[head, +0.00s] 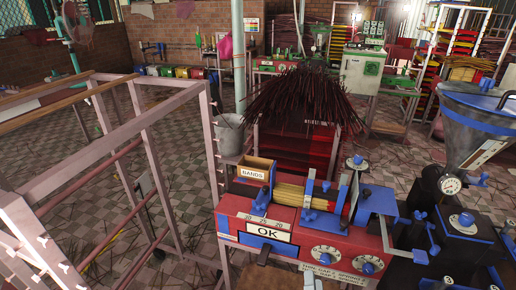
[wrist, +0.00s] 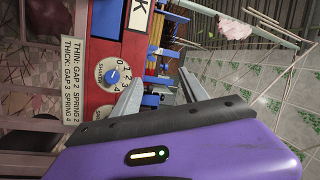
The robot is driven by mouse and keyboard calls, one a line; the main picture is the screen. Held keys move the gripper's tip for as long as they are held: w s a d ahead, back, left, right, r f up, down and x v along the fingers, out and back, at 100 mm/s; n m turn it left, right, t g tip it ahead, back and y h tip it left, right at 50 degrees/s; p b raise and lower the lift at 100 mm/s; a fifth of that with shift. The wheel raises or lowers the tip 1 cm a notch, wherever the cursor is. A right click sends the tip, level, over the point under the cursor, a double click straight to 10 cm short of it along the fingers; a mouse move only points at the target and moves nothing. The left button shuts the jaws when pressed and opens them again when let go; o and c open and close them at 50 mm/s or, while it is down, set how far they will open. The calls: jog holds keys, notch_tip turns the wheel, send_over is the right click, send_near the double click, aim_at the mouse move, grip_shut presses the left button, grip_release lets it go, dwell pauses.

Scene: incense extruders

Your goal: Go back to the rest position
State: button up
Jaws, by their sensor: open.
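My gripper (wrist: 161,84) shows in the wrist view as two grey fingers ahead of a purple body. The fingers are apart with nothing held between them. They are near the red machine (wrist: 98,60), beside its dial (wrist: 112,76); I cannot tell whether they touch it. I cannot make out my gripper in the head view. There the red machine (head: 232,208) stands at the lower middle with an "OK" sign (head: 267,233), a "BANDS" box (head: 257,170) and a bundle of yellowish sticks (head: 290,193) on top.
A pinkish metal frame (head: 151,115) fills the left. A funnel-topped extruder (head: 485,125) with a gauge stands close at the right. A rack of dark red sticks (head: 300,100) stands behind the red machine. Tiled floor (head: 190,190) shows between the frame and the machine.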

jog(key=s+d+r+n+g, duration=0.1)
jog(key=s+n, duration=0.3)
jog(key=s, duration=0.7)
jog(key=s+d+r+n+g+y, duration=0.1)
jog(key=s+d+r+n+g, duration=0.1)
jog(key=s, duration=0.9)
jog(key=s+d+r+n+g, duration=0.2)
jog(key=s+r+n, duration=0.3)
jog(key=s, duration=0.6)
jog(key=shift+d+r+n+y, duration=0.35)
jog(key=shift+d+n, duration=0.35)
jog(key=shift+n, duration=0.6)
